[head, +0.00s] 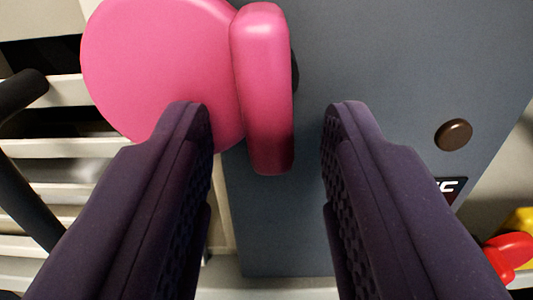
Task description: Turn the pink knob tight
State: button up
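The pink knob (263,90) is a rounded upright bar in front of a grey-blue panel (390,60). A large round pink disc (160,70) shows beside it on the left; I cannot tell whether the two are one piece. My gripper (265,115) is open, with its two dark purple fingers apart. The lower end of the bar shows in the gap between the fingertips, nearer the left one. The left fingertip overlaps the disc's lower edge in the picture. Neither finger visibly grips the bar. The bar's far side is hidden.
A brown round button (454,134) and a dark label (451,188) are on the panel at the right. Red (510,254) and yellow (521,222) objects lie at the lower right. Pale slats (65,148) and a black curved bar (22,150) are at the left.

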jog(key=s+b, duration=0.3)
jog(key=s, duration=0.5)
jog(key=shift+w+a, duration=0.1)
jog(key=s+d+f+g+b, duration=0.1)
jog(key=s+d+f+b, duration=0.1)
jog(key=d+f+b, duration=0.3)
jog(key=s+d+f+b, duration=0.2)
jog(key=d+f+b, duration=0.3)
jog(key=f, duration=0.8)
jog(key=s+d+f+g+b, duration=0.1)
jog(key=s+d+f+b, duration=0.2)
jog(key=d+f+b, duration=0.2)
notch_tip(320, 180, down, 5)
jog(key=shift+d+r+n+g+y, duration=0.2)
jog(key=shift+d+n+g+y, duration=0.1)
jog(key=shift+d, duration=0.8)
jog(key=shift+s, duration=0.1)
